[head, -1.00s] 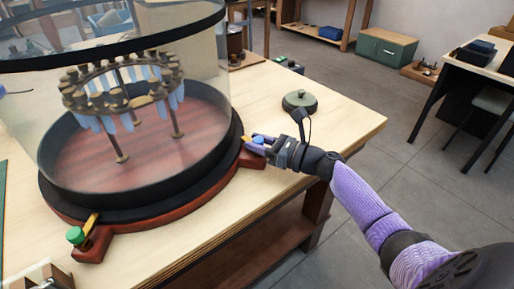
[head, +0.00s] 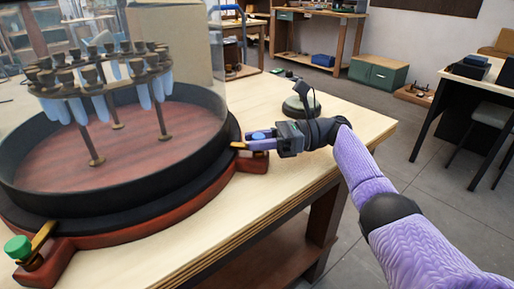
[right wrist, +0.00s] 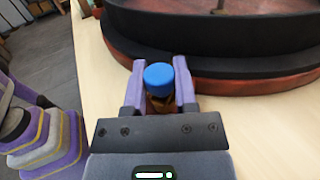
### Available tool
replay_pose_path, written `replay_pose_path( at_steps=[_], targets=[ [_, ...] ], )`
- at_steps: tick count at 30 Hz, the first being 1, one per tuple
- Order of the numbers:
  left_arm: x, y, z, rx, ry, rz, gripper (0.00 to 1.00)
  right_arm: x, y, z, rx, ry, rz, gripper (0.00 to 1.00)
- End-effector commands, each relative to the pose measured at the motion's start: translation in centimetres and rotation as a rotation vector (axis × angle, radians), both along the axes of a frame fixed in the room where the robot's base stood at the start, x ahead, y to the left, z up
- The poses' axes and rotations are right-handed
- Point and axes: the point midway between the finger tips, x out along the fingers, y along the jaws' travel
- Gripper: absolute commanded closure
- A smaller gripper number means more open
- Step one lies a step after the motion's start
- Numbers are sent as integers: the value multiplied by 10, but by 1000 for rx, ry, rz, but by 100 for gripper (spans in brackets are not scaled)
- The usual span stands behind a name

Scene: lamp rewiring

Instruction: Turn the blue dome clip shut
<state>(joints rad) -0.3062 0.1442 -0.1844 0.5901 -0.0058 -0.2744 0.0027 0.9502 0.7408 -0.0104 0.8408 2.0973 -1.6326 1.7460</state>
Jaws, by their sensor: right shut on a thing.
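The blue dome clip (head: 258,135) sits at the right side of the dome's dark red base (head: 150,228). In the right wrist view its blue knob (right wrist: 158,76) stands between the two purple fingers. My right gripper (head: 262,143) is shut on the blue clip, reaching in from the right. A brass strip (head: 238,145) shows between the clip and the base's black rim. The clear dome (head: 185,75) stands over a ring of brass holders with pale blue pieces. A green clip (head: 18,248) with a brass arm is at the base's front left. My left gripper is not in view.
A round grey-green lidded thing (head: 300,106) stands on the wooden table (head: 350,125) behind my right wrist. The table's right edge is near my forearm. A cardboard box (head: 175,40) shows behind the dome. A green chest (head: 378,72) stands on the floor beyond.

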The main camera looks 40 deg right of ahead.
Motion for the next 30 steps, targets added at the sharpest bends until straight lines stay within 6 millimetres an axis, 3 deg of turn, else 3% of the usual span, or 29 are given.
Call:
replay_pose_path(
  at_steps=[16,17,21,30],
  targets=[
    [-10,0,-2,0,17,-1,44,0,1,1,1,-1,21,100],
    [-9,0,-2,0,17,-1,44,0,1,1,1,-1,21,58],
    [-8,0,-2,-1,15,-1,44,0,1,1,1,-1,21,29],
    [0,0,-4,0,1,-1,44,0,-1,0,0,0,20,29]
  ],
)
